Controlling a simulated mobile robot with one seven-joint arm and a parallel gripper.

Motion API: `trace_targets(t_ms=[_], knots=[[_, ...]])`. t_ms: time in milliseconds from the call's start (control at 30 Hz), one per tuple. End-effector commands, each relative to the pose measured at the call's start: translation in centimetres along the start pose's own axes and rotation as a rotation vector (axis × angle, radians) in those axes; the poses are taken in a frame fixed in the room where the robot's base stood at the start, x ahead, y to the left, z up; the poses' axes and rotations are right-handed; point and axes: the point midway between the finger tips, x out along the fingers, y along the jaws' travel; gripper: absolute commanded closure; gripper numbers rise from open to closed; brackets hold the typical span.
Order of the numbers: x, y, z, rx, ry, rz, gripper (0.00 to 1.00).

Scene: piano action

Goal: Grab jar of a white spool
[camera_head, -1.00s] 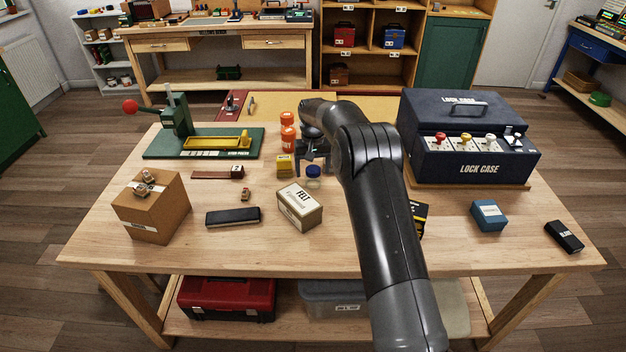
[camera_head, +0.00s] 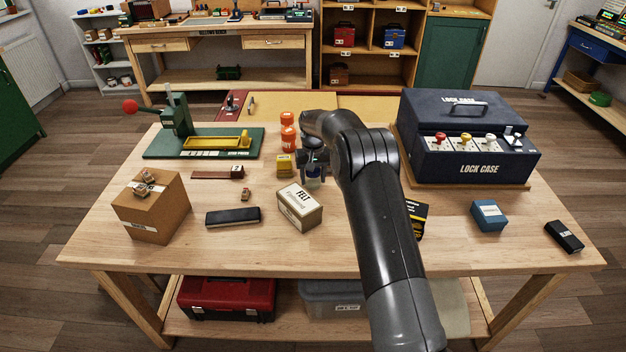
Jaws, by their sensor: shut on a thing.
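A small clear jar (camera_head: 313,182) with a pale content stands on the table, or just above it; I cannot tell which. My gripper (camera_head: 313,176) points down over the jar and is shut on it. The fingers hide most of the jar's upper part and its blue lid. Whether a white spool is inside is too small to tell.
A FELT box (camera_head: 299,207) stands just in front of the jar. The LOCK CASE (camera_head: 467,145) is at the right.

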Motion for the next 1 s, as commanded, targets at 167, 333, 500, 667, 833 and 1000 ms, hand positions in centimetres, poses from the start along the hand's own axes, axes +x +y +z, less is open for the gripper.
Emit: trace_targets(t_ms=[167,333,500,667,833,1000], knots=[[0.0,0.0,0.0,0.000,0.001,0.000,0.74],[-0.2,0.0,0.0,0.000,0.001,0.000,0.74],[-1.3,0.0,-0.1,0.000,0.002,0.000,0.74],[-3.8,0.0,-0.1,0.000,0.004,0.000,0.74],[-6.0,2.7,1.5,0.004,0.002,0.000,0.74],[-8.4,6.1,3.4,0.003,0.002,0.000,0.74]])
